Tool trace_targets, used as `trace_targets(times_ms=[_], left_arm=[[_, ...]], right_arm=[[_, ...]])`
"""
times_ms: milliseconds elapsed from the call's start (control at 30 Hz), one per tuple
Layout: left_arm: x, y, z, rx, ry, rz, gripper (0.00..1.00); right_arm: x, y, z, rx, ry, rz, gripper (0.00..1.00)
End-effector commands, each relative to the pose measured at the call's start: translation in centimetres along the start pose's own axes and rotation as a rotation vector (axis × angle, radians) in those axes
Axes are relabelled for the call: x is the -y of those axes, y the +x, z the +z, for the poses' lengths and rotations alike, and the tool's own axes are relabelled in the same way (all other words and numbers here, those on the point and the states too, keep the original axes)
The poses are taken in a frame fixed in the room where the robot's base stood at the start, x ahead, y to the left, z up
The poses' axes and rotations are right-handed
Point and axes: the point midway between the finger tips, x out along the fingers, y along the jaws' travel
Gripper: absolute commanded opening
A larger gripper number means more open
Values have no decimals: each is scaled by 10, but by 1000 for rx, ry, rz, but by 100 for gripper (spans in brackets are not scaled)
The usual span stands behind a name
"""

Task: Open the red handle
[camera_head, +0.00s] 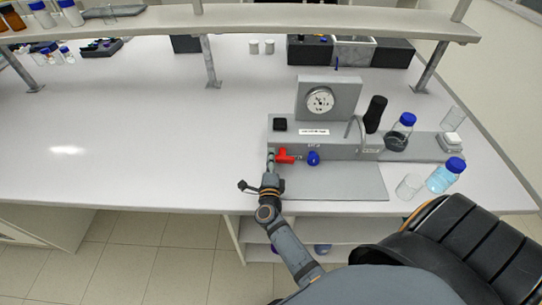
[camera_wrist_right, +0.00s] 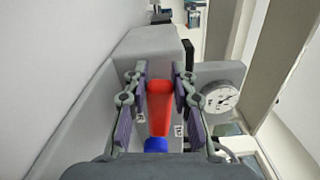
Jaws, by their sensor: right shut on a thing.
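The red handle (camera_head: 285,156) is on the front face of the grey rig (camera_head: 340,148), left of a blue knob (camera_head: 313,158). In the right wrist view the red handle (camera_wrist_right: 160,106) lies between the two fingers of my right gripper (camera_wrist_right: 160,92), with the blue knob (camera_wrist_right: 155,145) below it. My right gripper (camera_head: 271,160) is at the handle's left end in the head view and is shut on it. The contact itself is partly hidden in the head view. My left gripper is not in view.
A round gauge (camera_head: 320,100) stands on the rig, with a black bottle (camera_head: 375,114) beside it. The bench (camera_head: 130,150) left of the rig is clear. A shelf (camera_head: 250,20) spans the back.

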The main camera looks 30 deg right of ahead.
Motion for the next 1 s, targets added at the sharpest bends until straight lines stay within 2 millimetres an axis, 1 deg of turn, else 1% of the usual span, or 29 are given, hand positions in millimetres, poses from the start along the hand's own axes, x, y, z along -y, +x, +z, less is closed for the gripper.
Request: trace_targets(times_ms=[233, 567, 600, 733, 767, 1000], left_arm=[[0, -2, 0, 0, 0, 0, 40], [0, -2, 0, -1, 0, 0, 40], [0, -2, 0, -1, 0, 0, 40], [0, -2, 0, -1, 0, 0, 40], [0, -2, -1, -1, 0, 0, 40], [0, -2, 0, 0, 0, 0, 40]], right_arm=[[-1, 0, 0, 1, -31, -1, 0], [-1, 0, 0, 0, -31, -1, 0], [-1, 0, 0, 0, -31, 0, 28], [-1, 0, 0, 0, -31, 0, 46], [-1, 0, 0, 0, -31, 0, 49], [-1, 0, 0, 0, -30, 0, 49]])
